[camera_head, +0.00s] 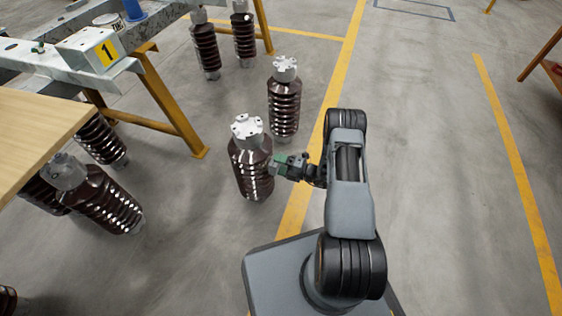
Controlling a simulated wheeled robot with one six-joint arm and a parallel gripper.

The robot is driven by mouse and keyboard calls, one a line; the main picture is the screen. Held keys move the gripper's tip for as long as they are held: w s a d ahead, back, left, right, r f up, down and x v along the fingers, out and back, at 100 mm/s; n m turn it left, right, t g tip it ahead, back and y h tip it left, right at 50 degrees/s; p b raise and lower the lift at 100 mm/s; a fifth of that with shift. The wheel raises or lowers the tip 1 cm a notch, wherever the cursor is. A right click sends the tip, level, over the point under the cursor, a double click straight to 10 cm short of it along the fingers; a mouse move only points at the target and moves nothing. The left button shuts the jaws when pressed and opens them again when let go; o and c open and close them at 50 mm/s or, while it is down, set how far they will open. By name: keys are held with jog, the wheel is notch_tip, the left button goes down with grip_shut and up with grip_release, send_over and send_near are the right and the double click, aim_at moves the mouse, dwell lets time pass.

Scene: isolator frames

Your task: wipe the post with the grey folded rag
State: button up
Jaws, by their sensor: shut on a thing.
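The post (250,170) is a dark brown ribbed insulator with a pale metal cap, standing upright on the concrete floor. The jaws are shut on a small folded piece, the grey folded rag (273,167), mostly hidden between the fingers. The rag is at or very close to the post's ribbed side; I cannot tell whether they touch.
A similar post (284,105) stands just behind. A steel-topped bench (75,65) with yellow legs and a wooden board (40,115) fill the left.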

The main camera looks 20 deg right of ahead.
aim_at(277, 168)
jog(key=shift+s+a+p, duration=0.6)
jog(key=shift+s+a, duration=0.65)
jog(key=shift+s, duration=0.1)
jog(key=shift+d+r+p, duration=0.15)
jog(key=shift+r+p, duration=0.65)
jog(key=shift+r, duration=0.3)
jog(key=shift+w+d+f+b, duration=0.15)
jog(key=shift+w+d+b, duration=0.45)
jog(key=shift+w, duration=0.15)
jog(key=w+d+b, duration=0.1)
jog(key=w+d, duration=0.1)
jog(key=shift+w+b, duration=0.3)
jog(key=shift+b, duration=0.05)
jog(key=shift+w+d+b, duration=0.25)
jog(key=shift+w+d, duration=0.05)
jog(key=shift+w, duration=0.25)
jog(key=shift+w+d+b, duration=0.25)
jog(key=shift+w+d, duration=0.05)
jog(key=shift+w, duration=0.2)
jog(key=shift+c, duration=0.2)
jog(key=v, duration=0.6)
